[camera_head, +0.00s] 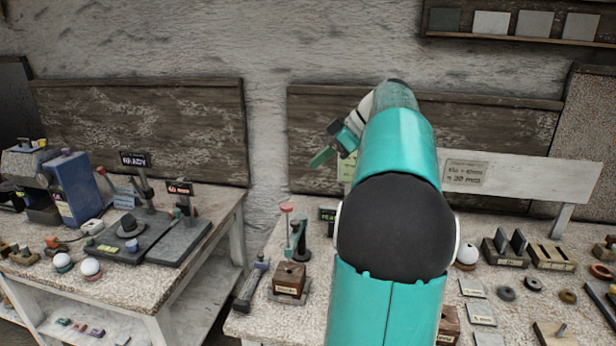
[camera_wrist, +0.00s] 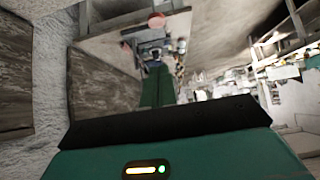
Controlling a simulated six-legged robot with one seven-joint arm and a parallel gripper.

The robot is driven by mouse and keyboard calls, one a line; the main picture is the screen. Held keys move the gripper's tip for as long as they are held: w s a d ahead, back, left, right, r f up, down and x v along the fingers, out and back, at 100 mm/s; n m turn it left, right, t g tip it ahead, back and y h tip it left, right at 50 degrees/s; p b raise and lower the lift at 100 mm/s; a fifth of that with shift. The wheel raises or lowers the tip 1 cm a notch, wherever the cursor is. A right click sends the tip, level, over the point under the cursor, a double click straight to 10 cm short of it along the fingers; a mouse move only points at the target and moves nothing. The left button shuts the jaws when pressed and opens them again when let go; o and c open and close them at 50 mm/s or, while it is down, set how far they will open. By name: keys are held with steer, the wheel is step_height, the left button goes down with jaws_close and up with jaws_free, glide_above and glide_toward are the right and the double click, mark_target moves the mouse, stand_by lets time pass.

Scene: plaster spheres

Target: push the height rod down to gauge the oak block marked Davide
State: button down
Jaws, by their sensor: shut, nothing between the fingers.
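The height gauge (camera_head: 301,236) stands on the right-hand bench, with a red-capped rod (camera_head: 287,208) on its left side. A brown oak block (camera_head: 289,276) sits at its foot on a small base; its label is too small to read surely. My gripper (camera_head: 322,157) is shut and empty, in the air above and slightly right of the red cap, its teal fingers angled down and left. In the wrist view, my green fingers (camera_wrist: 158,72) reach toward a round red cap (camera_wrist: 157,20), with a visible gap between. My arm hides the bench's middle.
A small dark readout (camera_head: 328,215) stands right of the gauge, partly behind my arm. A dark tool (camera_head: 251,285) lies left of the block. A white sphere (camera_head: 467,254) and several slotted stands lie right of my arm. Another cluttered bench (camera_head: 225,220) stands left, across a gap.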

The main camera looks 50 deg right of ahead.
glide_toward(283, 205)
steer(key=w+a, duration=0.2)
steer(key=w, duration=0.1)
steer(key=f, duration=0.4)
steer(key=shift+w+d, duration=0.1)
steer(key=shift+w, duration=0.25)
steer(key=shift+f, duration=0.1)
